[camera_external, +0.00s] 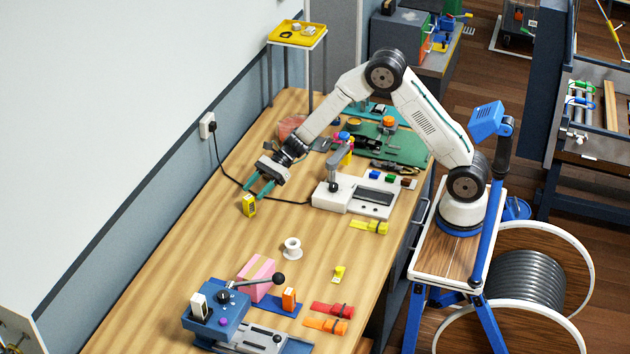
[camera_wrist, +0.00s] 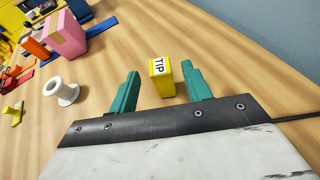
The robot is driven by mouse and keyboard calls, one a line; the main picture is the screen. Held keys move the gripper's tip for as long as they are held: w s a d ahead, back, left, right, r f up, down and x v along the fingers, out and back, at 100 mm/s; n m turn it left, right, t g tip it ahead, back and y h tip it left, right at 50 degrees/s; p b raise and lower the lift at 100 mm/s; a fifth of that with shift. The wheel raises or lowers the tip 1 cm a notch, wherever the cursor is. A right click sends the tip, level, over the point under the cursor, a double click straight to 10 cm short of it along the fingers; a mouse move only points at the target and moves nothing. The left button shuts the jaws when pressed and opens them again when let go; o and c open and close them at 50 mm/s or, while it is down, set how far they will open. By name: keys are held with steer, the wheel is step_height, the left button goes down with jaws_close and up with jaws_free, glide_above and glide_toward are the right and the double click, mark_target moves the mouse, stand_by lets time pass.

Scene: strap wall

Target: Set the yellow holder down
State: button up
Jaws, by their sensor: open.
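The yellow holder (camera_external: 249,206) is a small yellow block with a dark-marked face. It stands on the wooden table near the wall side. In the wrist view the yellow holder (camera_wrist: 162,80) shows a white label reading "TIP" and lies between the two teal fingers, with a gap on each side. My gripper (camera_external: 260,189) is open and reaches down toward the holder from above; it also shows in the wrist view (camera_wrist: 160,88). The fingers do not touch the holder in the wrist view. The holder's underside is hidden.
A white device (camera_external: 353,196) with a lever stands right of my gripper, its black cord running to the wall outlet. A white spool (camera_external: 292,248), a pink block (camera_external: 257,277) and a blue fixture (camera_external: 222,312) stand nearer the camera. Table around the holder is clear.

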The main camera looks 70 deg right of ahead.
steer(key=v, duration=0.6)
steer(key=s+d+r+n+g+h, duration=0.1)
steer(key=s+r+n+g+h, duration=0.15)
steer(key=s+r+n, duration=0.6)
steer(key=s+r+n+g+h, duration=0.1)
steer(key=s+r+n+g, duration=0.3)
steer(key=s, duration=0.8)
steer(key=s+d+n+t+h, duration=0.1)
steer(key=s+d+n+h, duration=0.3)
steer(key=s, duration=0.7)
steer(key=s+d+r+n+t+h, duration=0.1)
steer(key=s+d+n+h, duration=0.4)
steer(key=s+d, duration=0.4)
steer(key=s+n, duration=0.1)
steer(key=s, duration=0.2)
steer(key=shift+d+r, duration=0.25)
steer(key=shift+r, duration=0.05)
